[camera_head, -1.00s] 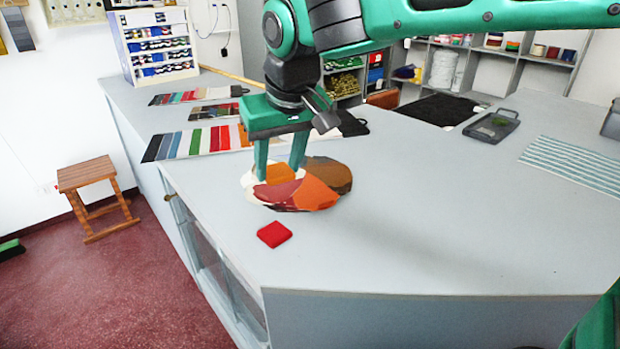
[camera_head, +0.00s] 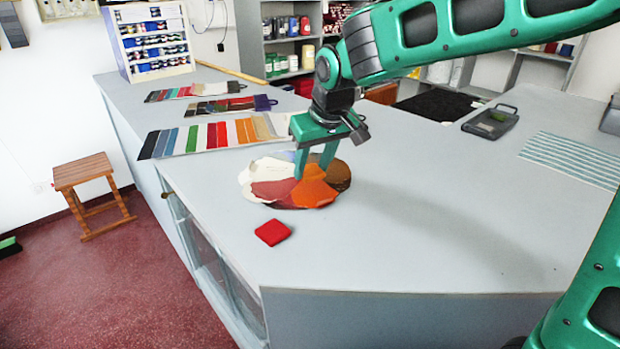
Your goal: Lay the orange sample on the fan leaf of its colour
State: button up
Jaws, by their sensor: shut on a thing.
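A round fan of colour leaves (camera_head: 262,172) lies on the grey counter, with white, dark red, orange and brown leaves showing. My gripper (camera_head: 314,172) points down over the fan, above its orange leaf (camera_head: 313,194). It is shut on the orange sample (camera_head: 314,170), which shows as a small orange patch between the fingers. The sample's edges blend with the orange leaf, and I cannot tell whether the two touch. The fingers hide part of the fan.
A red square sample (camera_head: 272,233) lies on the counter in front of the fan. Strips of coloured swatches (camera_head: 210,137) lie behind it at the left. A dark tray (camera_head: 490,122) and a striped cloth (camera_head: 575,158) lie at the right. The counter's middle right is clear.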

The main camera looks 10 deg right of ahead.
aim_at(313, 174)
jog(key=shift+f, duration=1.75)
jog(key=shift+s, duration=0.1)
jog(key=o, duration=1)
jog(key=shift+f, duration=0.1)
jog(key=v, duration=1.2)
